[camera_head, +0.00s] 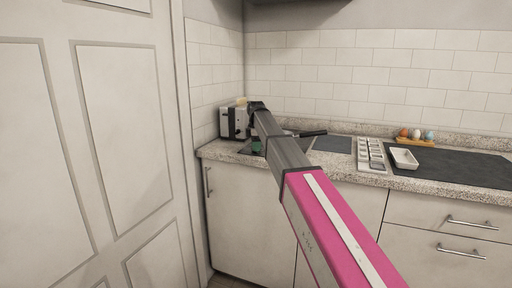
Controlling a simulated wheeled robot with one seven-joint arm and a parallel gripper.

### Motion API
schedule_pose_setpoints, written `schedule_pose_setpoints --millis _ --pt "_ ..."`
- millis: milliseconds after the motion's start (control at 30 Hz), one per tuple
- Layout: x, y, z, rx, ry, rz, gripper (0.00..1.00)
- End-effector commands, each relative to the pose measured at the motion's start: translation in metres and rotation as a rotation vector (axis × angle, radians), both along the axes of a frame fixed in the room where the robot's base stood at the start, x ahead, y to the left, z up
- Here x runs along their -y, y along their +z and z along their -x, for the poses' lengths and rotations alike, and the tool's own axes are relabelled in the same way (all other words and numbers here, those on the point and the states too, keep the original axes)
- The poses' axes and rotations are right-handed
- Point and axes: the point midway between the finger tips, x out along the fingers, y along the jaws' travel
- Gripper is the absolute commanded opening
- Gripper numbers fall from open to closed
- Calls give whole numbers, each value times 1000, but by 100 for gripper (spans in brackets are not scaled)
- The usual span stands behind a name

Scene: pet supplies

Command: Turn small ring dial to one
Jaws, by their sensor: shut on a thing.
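My arm reaches from the lower right to the far left end of the counter. My gripper (257,109) is its small dark end, close to the right side of a white and black appliance (235,122) in the corner. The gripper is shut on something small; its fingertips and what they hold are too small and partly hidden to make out. I cannot pick out the small ring dial or read its setting. My arm covers part of the counter beside the appliance.
A black handle (312,133) lies right of my arm on the speckled counter (342,172). Further right are a pale compartmented tray (371,155), a white dish (404,158) and several coloured egg-like things on a wooden holder (416,141). A tall panelled door (112,130) stands close on the left.

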Motion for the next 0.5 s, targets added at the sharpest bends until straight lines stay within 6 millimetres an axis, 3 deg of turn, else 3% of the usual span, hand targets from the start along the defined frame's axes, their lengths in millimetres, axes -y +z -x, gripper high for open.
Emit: schedule_pose_setpoints --millis 500 --pt "0 0 0 0 -488 0 13"
